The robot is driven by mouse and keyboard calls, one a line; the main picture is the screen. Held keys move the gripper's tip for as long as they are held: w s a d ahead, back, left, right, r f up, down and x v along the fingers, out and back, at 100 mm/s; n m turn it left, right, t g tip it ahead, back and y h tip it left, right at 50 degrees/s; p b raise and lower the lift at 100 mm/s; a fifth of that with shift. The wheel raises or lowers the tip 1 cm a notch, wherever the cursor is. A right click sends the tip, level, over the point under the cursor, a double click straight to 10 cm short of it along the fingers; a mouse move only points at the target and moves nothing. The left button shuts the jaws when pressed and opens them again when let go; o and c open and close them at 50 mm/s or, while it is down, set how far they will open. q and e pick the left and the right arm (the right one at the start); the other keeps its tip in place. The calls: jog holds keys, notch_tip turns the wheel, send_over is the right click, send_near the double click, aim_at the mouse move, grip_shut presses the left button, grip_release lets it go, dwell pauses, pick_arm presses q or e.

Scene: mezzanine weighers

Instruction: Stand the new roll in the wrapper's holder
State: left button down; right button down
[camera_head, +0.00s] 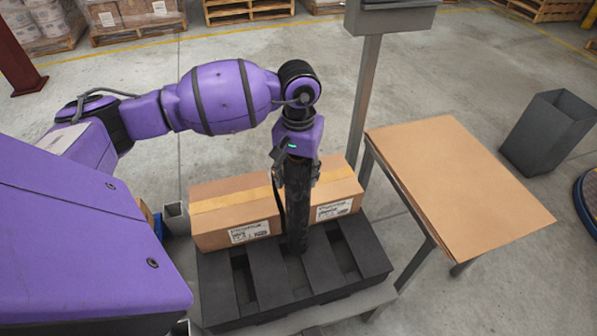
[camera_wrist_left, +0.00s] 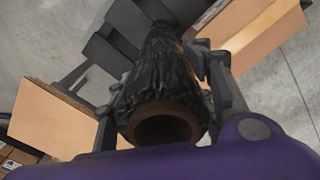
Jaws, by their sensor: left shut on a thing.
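The new roll (camera_head: 297,215) is black film on a brown cardboard core. My left gripper (camera_head: 293,180) is shut on its upper part and points downward. The roll hangs roughly upright over the black pallet (camera_head: 263,275), in front of the two cartons. I cannot tell whether its lower end touches the pallet. In the left wrist view the roll (camera_wrist_left: 155,75) lies between the fingers, its open core end towards the camera. I cannot make out the wrapper's holder for sure. My right gripper is not in view.
Two taped cartons (camera_head: 235,212) stand on the pallet's back part. A grey post (camera_head: 366,100) rises behind them. A table with flat cardboard sheets (camera_head: 455,185) is to the right, and a grey bin (camera_head: 548,132) beyond it. Loaded pallets (camera_head: 135,20) line the back; the floor between is clear.

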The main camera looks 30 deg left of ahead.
pick_arm(q)
jog(key=shift+r, duration=0.1)
jog(key=c, duration=1.1)
grip_release()
jog(key=shift+f, duration=0.2)
jog(key=shift+o, duration=1.3)
jog(key=shift+r, duration=0.1)
